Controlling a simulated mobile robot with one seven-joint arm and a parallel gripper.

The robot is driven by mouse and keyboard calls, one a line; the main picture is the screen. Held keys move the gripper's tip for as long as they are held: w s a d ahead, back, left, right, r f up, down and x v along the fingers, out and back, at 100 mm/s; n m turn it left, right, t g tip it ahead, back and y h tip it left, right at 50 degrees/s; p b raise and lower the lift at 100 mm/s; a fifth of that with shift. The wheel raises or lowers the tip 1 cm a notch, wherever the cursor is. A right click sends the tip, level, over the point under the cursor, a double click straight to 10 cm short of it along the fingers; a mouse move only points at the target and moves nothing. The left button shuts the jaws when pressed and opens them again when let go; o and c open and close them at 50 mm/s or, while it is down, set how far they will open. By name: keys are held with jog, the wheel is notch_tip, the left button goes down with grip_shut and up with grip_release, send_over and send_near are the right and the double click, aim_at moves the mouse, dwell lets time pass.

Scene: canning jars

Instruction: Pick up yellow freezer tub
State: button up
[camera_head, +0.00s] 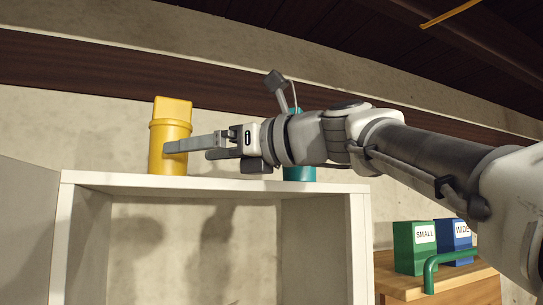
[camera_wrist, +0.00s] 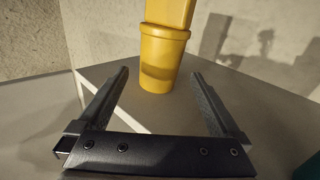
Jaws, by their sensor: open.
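The yellow freezer tub (camera_head: 170,140) stands upright on top of the white cabinet (camera_head: 210,184), toward its left. A yellow block-shaped part rises above its rim. In the wrist view the tub (camera_wrist: 160,57) is at top centre, its top cut off by the frame. My gripper (camera_head: 168,146) reaches in from the right, and one finger overlaps the tub in the head view. In the wrist view my gripper (camera_wrist: 160,73) is open and empty, with a finger to each side of the tub's lower part. The tub looks just beyond the fingertips; I see no contact.
A teal object (camera_head: 300,173) stands on the cabinet top, partly hidden behind my arm. A green box marked SMALL (camera_head: 414,248) and a blue box marked WIDE (camera_head: 454,240) sit on a wooden surface (camera_head: 400,284) at lower right. A wall is behind the cabinet.

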aim_at(173, 100)
jog(key=p+x, duration=0.2)
jog(key=x, duration=0.5)
jog(key=shift+w+a+r, duration=0.1)
jog(key=shift+a, duration=0.15)
jog(key=shift+c, duration=0.2)
jog(key=c, duration=1.2)
jog(key=shift+o, duration=0.2)
jog(key=shift+r+p, duration=0.6)
jog(key=shift+r, duration=4.35)
